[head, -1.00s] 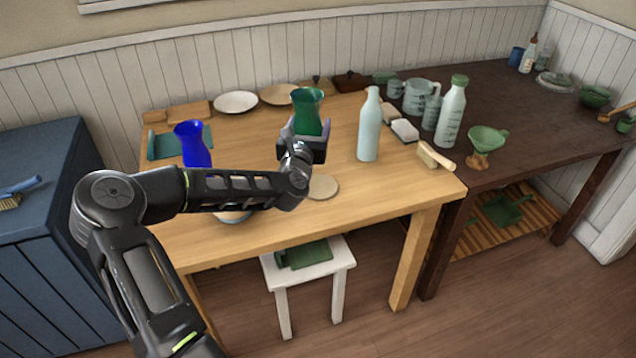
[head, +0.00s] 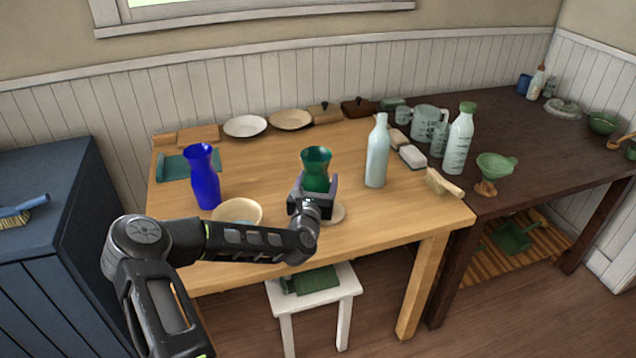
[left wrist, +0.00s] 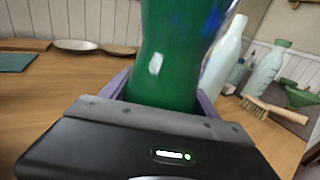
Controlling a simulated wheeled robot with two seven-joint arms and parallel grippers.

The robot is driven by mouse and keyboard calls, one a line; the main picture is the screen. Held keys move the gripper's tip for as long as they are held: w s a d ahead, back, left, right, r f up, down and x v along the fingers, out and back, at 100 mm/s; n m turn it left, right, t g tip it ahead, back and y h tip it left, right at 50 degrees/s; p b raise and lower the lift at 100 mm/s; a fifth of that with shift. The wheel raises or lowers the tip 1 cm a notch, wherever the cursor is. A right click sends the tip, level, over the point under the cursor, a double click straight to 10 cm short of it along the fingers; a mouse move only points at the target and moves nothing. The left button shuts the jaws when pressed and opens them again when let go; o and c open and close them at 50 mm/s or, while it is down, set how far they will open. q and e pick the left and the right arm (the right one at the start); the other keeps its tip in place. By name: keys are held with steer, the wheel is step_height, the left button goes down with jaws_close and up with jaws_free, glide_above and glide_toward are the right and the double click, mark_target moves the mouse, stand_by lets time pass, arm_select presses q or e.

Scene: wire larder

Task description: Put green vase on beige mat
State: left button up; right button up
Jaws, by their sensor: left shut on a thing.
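The green vase (head: 316,165) is upright, held over the front middle of the wooden table; it also fills the middle of the left wrist view (left wrist: 178,60). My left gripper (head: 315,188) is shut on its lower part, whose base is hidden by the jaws. The round beige mat (head: 338,214) lies on the table, partly covered by my gripper, with its right edge showing. I cannot tell whether the vase's base touches anything. My right gripper is not in view.
A blue vase (head: 203,180) and a cream bowl (head: 238,211) stand to the left. A pale bottle (head: 377,152) stands to the right, with a wooden brush (head: 442,183) beyond it. Plates (head: 246,126) line the back. The table's centre is fairly clear.

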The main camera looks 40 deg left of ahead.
arm_select(q)
steer(key=shift+f, duration=0.2)
steer(key=shift+f, duration=0.2)
steer(key=o, duration=1.9)
steer(key=shift+r, duration=0.1)
steer(key=shift+r, duration=0.1)
steer(key=v, duration=1.2)
steer(key=shift+b, duration=0.35)
